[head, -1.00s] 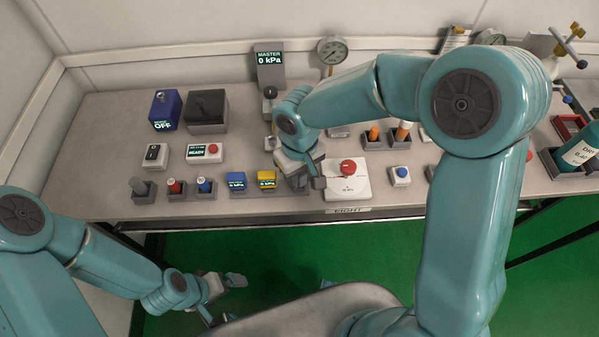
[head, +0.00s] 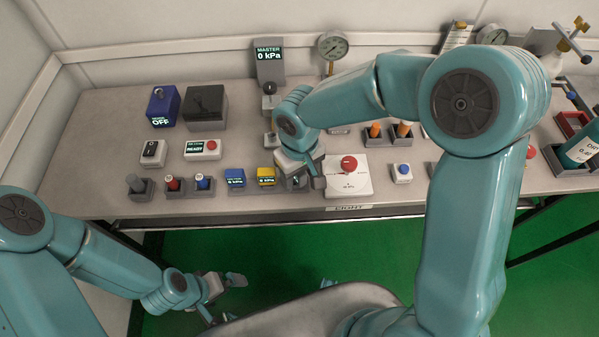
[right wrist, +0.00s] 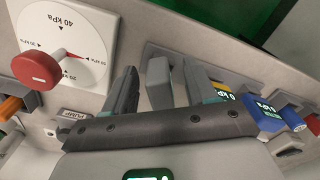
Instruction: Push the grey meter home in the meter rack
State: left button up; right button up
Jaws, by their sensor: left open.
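The grey meter (head: 297,182) stands in the right end of the meter rack (head: 268,189), near the bench's front edge, partly hidden by my right gripper (head: 302,177). In the right wrist view the grey meter (right wrist: 159,84) is a plain grey block between the two fingers of my right gripper (right wrist: 160,70). A gap shows on each side of it, so this gripper is open around it without gripping. How deep the meter sits is hard to tell. My left gripper (head: 222,298) is open and empty, low in front of the bench.
A blue meter (head: 235,177) and a yellow meter (head: 266,176) stand left of the grey one. A white gauge plate with a red knob (head: 348,164) lies close to the right. The dark MASTER display (head: 269,65) stands behind.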

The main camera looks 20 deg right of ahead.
notch_tip(320, 180, up, 16)
jog(key=p, duration=0.2)
jog(key=shift+r, duration=0.15)
dwell(0.6)
